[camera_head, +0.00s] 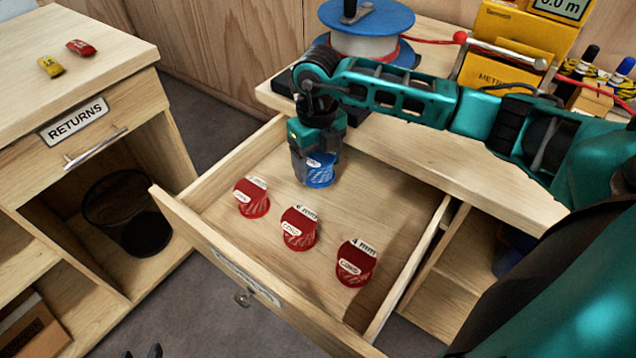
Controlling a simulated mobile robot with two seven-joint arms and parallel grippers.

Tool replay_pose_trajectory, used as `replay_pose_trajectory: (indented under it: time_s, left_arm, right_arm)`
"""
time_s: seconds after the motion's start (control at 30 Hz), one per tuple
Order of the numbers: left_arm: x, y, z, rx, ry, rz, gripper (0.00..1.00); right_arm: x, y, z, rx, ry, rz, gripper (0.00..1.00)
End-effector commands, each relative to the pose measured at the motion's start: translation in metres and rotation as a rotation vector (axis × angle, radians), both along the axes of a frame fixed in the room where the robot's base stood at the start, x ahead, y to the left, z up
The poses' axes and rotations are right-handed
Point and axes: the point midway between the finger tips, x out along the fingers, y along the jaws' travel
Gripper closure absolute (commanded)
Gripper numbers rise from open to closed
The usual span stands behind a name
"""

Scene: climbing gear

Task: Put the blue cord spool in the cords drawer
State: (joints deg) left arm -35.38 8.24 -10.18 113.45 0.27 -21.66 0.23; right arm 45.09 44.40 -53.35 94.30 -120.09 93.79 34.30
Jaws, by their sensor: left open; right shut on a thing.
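The blue cord spool (320,172) is inside the open wooden drawer (215,237), near its back. My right gripper (316,158) comes down over the spool from above and is shut on it. The fingers hide part of the spool. I cannot tell whether the spool touches the drawer floor. The drawer's front label is seen at a steep angle and I cannot read it. Only the fingertips of my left gripper (143,352) show at the bottom edge, apart and empty, over the floor.
Three red cord spools stand in a row in the drawer: left (252,198), middle (299,229), right (355,264). A counter (440,150) behind holds a large blue-flanged reel (366,45) and yellow boxes (500,70). A RETURNS cabinet (75,120) stands left, with a black bin (135,212).

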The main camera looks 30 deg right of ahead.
Motion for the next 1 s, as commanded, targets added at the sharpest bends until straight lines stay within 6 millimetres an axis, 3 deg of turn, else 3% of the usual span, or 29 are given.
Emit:
replay_pose_trajectory:
  time_s: [0.1,0.33,0.53,0.93,0.97,1.0]
  left_arm:
    - [0.0,-0.001,-0.003,-0.001,0.003,-0.002,0.57]
    - [0.001,-0.001,-0.003,-0.002,0.001,-0.003,0.57]
    - [0.001,-0.002,-0.006,-0.004,0.002,-0.004,0.57]
    - [0.003,-0.004,-0.005,-0.007,-0.005,-0.007,0.57]
    - [0.003,-0.004,-0.004,-0.007,-0.005,-0.007,0.57]
    - [0.003,-0.004,-0.004,-0.007,-0.003,-0.008,0.57]
  right_arm:
    - [0.0,0.0,-0.02,0.001,0.0,0.001,0.6]
    - [0.0,0.0,-0.036,0.0,-0.001,0.001,0.6]
    - [0.0,0.0,-0.066,0.0,0.001,0.001,0.6]
    - [0.0,0.0,-0.074,0.0,-0.002,0.002,0.6]
    - [0.0,0.0,-0.074,0.0,-0.002,0.001,0.26]
    - [0.0,0.0,-0.073,0.0,-0.002,0.001,0.23]
